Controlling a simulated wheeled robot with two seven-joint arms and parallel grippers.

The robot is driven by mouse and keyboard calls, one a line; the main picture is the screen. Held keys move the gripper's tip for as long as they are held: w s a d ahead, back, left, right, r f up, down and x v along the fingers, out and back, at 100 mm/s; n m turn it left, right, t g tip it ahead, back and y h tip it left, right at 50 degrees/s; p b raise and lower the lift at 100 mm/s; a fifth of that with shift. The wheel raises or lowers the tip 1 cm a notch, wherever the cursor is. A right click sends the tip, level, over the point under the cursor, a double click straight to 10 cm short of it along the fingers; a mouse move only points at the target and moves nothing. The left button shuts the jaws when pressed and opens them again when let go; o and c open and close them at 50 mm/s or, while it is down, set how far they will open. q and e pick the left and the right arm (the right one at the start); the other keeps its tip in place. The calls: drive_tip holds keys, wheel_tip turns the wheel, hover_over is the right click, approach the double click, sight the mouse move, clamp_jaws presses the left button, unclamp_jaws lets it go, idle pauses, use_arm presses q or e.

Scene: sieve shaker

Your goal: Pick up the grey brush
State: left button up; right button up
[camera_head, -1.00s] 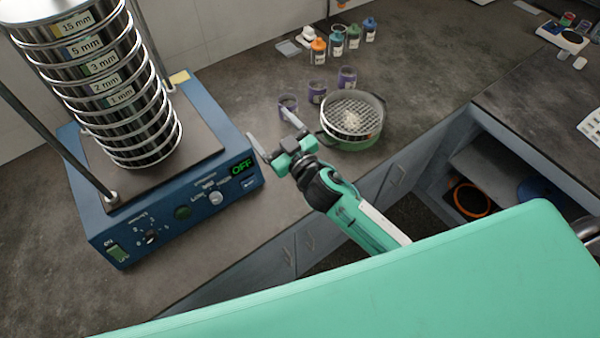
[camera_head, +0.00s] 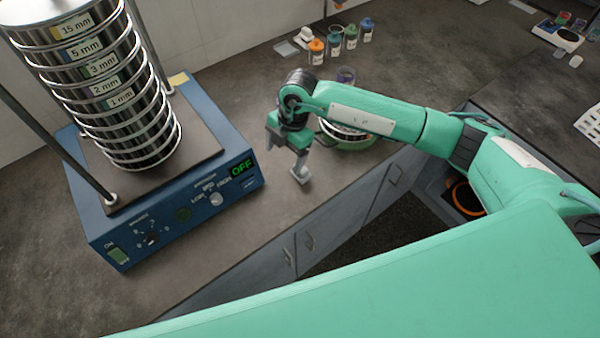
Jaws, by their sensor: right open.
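I cannot make out a grey brush for certain in the head view; it may be hidden behind my right arm. My right gripper (camera_head: 299,172) is open and points down over the counter, between the blue shaker and the round sieve pan. No object shows in its fingers. My left gripper is not in view.
The blue sieve shaker (camera_head: 225,185) reads OFF and carries a tall sieve stack (camera_head: 112,92). Several small bottles (camera_head: 334,44) stand at the back, beside a small white object (camera_head: 303,37). A purple jar (camera_head: 345,76) shows past my arm. The counter (camera_head: 225,228) in front is bare.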

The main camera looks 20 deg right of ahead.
drive_tip(key=w+d+m+h, duration=0.1)
drive_tip(key=w+d+h, duration=0.15)
drive_tip(key=d, duration=0.25)
drive_tip(key=f, duration=0.2)
drive_tip(key=f+p, duration=0.1)
drive_tip(key=f, duration=0.2)
drive_tip(key=f+p, duration=0.1)
drive_tip(key=f, duration=0.1)
drive_tip(key=shift+s+f, duration=0.25)
drive_tip(key=shift+s, duration=0.1)
drive_tip(key=shift+f+p, duration=0.45)
drive_tip(key=shift+p, duration=0.1)
wheel_tip(320, 180, down, 3)
drive_tip(key=shift+f+p, duration=0.2)
drive_tip(key=shift+p, duration=0.6)
drive_tip(key=shift+f, duration=0.65)
drive_tip(key=c, duration=1.1)
drive_tip(key=shift+r, duration=0.1)
